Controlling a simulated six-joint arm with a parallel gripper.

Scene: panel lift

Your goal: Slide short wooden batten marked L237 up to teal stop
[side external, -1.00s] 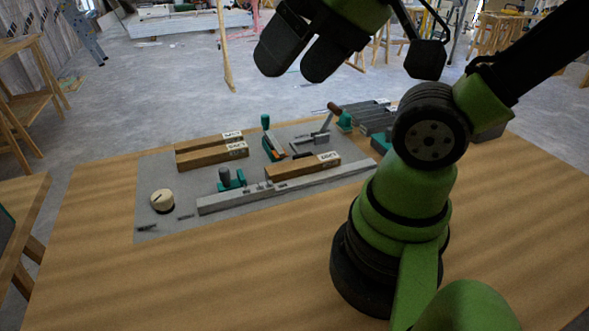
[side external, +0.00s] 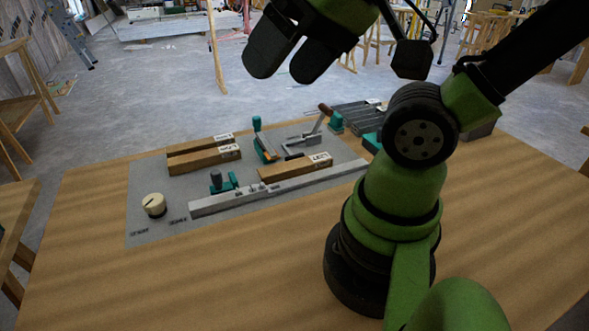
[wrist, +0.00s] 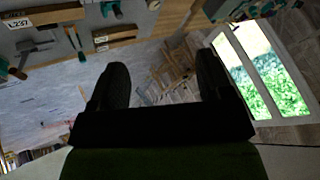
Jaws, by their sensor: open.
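The short wooden batten marked L237 (side external: 284,171) lies on the grey panel, along the back of a pale metal rail, its label at the right end. It also shows in the wrist view (wrist: 55,14) at the top left. A teal block with a dark knob (side external: 222,183) stands left of it, across a small gap. A teal piece with an upright handle (side external: 263,145) stands behind the batten. I cannot tell for sure which is the stop. My gripper (side external: 285,70) is open and empty, high above the panel's far side; its two fingers (wrist: 163,65) show apart in the wrist view.
Two other labelled battens (side external: 205,155) lie side by side at the panel's back left. A cream dial (side external: 154,205) is at the front left. A lever clamp (side external: 308,138) and grey ribbed blocks (side external: 358,115) are at the back right. Bare table surrounds the panel's front.

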